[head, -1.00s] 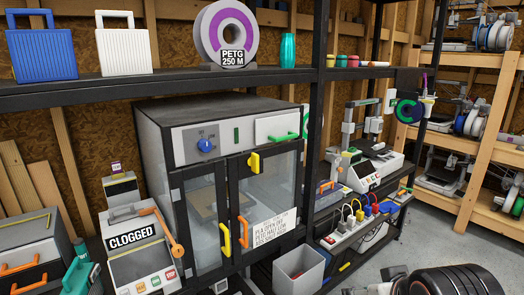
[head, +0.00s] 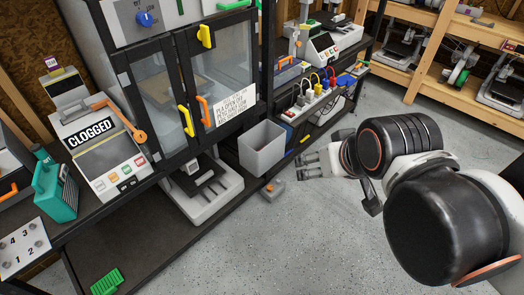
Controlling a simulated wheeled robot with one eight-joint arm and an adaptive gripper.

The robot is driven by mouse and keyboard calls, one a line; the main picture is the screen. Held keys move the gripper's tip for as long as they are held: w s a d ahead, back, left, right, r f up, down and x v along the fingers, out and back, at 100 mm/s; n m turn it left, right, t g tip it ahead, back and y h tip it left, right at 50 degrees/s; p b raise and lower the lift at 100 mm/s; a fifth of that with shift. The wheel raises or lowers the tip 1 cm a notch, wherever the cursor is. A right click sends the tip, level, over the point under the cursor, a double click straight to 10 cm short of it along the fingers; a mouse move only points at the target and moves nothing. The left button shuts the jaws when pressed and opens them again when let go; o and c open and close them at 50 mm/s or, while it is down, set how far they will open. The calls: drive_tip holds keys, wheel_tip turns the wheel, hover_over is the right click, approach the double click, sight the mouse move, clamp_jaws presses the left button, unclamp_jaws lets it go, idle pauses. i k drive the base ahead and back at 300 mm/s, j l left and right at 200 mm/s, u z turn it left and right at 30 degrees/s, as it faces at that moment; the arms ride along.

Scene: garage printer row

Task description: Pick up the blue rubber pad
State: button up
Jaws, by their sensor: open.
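A small flat blue piece (head: 361,69) lies at the right end of the lower shelf, beyond the power strip. It may be the blue rubber pad, but it is too small to tell. My gripper (head: 302,165) is open and empty. It points left over the grey floor, to the right of the grey bin, well apart from the blue piece and nearer to me.
A grey bin (head: 262,146) stands beside the black cabinet (head: 190,75). A power strip (head: 312,101) with coloured plugs sits on the shelf edge. A small grey box (head: 273,189) lies near the bin. The floor (head: 270,250) in front is clear.

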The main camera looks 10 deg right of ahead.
sight(345, 79)
drive_tip(key=i+l, duration=0.15)
drive_tip(key=l, duration=0.25)
drive_tip(key=i+l, duration=0.15)
drive_tip(key=l, duration=0.3)
drive_tip(key=i+l, duration=0.1)
drive_tip(key=l, duration=0.3)
drive_tip(key=i+l, duration=0.15)
drive_tip(key=l, duration=0.25)
drive_tip(key=i+l, duration=0.15)
drive_tip(key=l, duration=0.25)
drive_tip(key=i+l, duration=0.15)
drive_tip(key=l, duration=0.3)
drive_tip(key=i+l, duration=0.1)
drive_tip(key=l, duration=0.3)
